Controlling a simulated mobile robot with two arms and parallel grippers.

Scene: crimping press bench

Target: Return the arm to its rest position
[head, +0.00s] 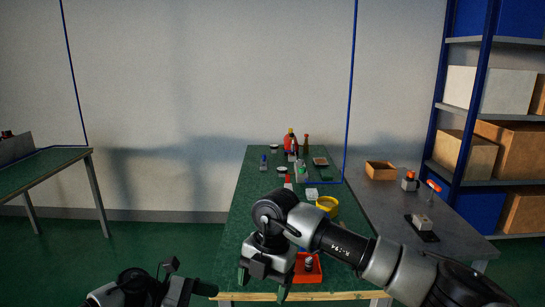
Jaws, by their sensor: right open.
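My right arm comes in from the lower right and reaches over the front of the green bench (243,200). My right gripper (262,284) points down near the bench's front edge. Its fingers are apart, with nothing visible between them. A red tray (316,274) with a small dark and light item in it lies just right of this gripper, partly hidden by my arm. My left gripper (190,289) is low at the bottom edge, left of the bench. It is dark and cut off by the frame, so its opening cannot be made out.
A yellow round container (328,205) stands behind my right arm. Several small items and a red press-like device (291,143) stand farther back. A grey table (370,202) at the right holds a wooden box (380,171). Shelving (470,130) stands beyond. Floor left of the bench is clear.

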